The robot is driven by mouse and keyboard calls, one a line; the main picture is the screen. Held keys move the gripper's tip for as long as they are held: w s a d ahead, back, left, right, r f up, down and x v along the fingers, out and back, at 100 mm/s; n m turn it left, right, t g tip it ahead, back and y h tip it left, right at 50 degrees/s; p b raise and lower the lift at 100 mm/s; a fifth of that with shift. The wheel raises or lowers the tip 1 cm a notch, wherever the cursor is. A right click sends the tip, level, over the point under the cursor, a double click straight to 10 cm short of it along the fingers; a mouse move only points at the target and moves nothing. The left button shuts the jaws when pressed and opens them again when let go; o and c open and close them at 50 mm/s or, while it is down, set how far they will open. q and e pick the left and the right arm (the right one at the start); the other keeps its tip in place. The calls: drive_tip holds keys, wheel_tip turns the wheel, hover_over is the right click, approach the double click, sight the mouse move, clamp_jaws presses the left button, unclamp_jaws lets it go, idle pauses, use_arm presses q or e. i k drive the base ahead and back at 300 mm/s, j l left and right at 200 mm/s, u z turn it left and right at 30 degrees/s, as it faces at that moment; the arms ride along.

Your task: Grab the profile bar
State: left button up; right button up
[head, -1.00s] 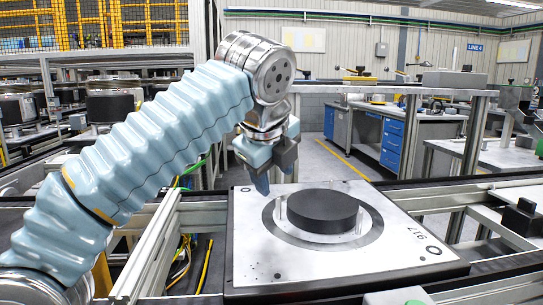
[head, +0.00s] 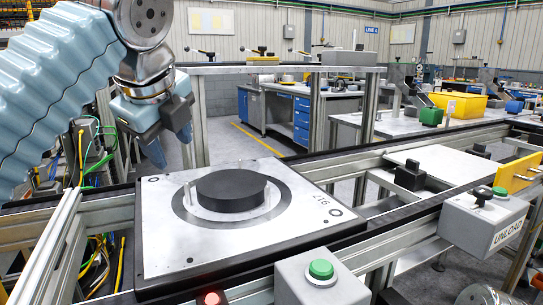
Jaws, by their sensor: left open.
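Several aluminium profile bars are in view, and I cannot tell which one the task names. One is the crossbar (head: 275,69) behind the pallet; another is the conveyor rail (head: 48,250) at the front left. My left gripper (head: 170,148) hangs at the upper left with its fingers pointing down. It is open and empty, above and behind the pallet's far left edge, apart from the bars. My right gripper is not in view.
A pallet (head: 165,245) carries a dark round disc (head: 232,190) in front of me. A green-button box (head: 322,280) and an UNLOAD box (head: 485,220) stand near the front and right. A yellow bin (head: 458,106) sits at the back right. Cables hang at the left.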

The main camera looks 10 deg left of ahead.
sight(31, 290)
drive_tip(key=k, duration=1)
